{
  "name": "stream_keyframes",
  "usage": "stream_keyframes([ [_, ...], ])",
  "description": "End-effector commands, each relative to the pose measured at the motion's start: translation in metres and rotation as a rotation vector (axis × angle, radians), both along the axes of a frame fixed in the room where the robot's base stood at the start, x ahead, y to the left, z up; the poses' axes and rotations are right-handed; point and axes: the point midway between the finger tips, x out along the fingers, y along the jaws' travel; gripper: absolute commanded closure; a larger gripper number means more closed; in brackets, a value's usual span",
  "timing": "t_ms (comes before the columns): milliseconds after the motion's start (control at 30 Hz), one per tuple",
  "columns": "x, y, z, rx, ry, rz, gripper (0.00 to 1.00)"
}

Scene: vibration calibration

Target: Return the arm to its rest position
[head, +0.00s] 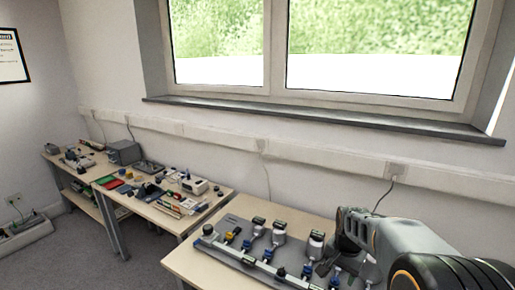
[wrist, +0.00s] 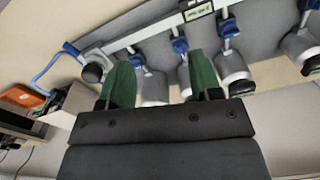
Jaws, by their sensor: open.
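My arm (head: 400,245) enters the head view from the lower right and reaches over the near bench. Its fingers are hidden behind it there. In the wrist view my gripper (wrist: 161,80) shows two green fingers spread apart with nothing held between them. Beyond the fingers is a rig of several grey cylinders (wrist: 235,70) with blue fittings along a metal rail (wrist: 150,32). I cannot tell how far the fingertips are from the cylinders.
The near bench (head: 190,262) carries a grey plate (head: 232,262) with several upright devices (head: 279,232). A second bench (head: 165,218) at the left holds loose parts and a white box (head: 195,186). An orange item (wrist: 28,98) lies left in the wrist view. Wall and window sill (head: 320,118) stand behind.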

Motion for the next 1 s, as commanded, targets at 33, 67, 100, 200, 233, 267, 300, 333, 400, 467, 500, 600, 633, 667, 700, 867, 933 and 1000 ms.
stream_keyframes([
  [33,-0.023,0.012,0.019,-0.009,-0.028,0.167,0.42],
  [67,-0.035,0.019,0.024,-0.015,-0.043,0.263,0.42],
  [100,-0.051,0.026,0.031,-0.024,-0.061,0.377,0.42],
  [200,-0.084,0.041,0.044,-0.051,-0.108,0.582,0.42],
  [233,-0.093,0.045,0.048,-0.059,-0.122,0.624,0.42],
  [267,-0.101,0.048,0.051,-0.066,-0.136,0.657,0.42],
  [300,-0.110,0.052,0.055,-0.074,-0.154,0.687,0.42],
  [333,-0.116,0.055,0.058,-0.080,-0.167,0.700,0.42],
  [400,-0.127,0.060,0.064,-0.089,-0.194,0.715,0.42],
  [467,-0.133,0.063,0.070,-0.097,-0.217,0.726,0.42],
  [500,-0.135,0.065,0.074,-0.101,-0.232,0.732,0.42],
  [600,-0.137,0.068,0.085,-0.114,-0.267,0.742,0.42],
  [633,-0.137,0.068,0.087,-0.116,-0.274,0.744,0.42],
  [667,-0.137,0.069,0.089,-0.118,-0.280,0.746,0.42],
  [700,-0.137,0.070,0.091,-0.120,-0.285,0.749,0.42],
  [867,-0.137,0.071,0.091,-0.119,-0.286,0.753,0.42],
  [933,-0.137,0.071,0.091,-0.119,-0.286,0.752,0.42],
  [1000,-0.137,0.071,0.091,-0.119,-0.285,0.752,0.42],
])
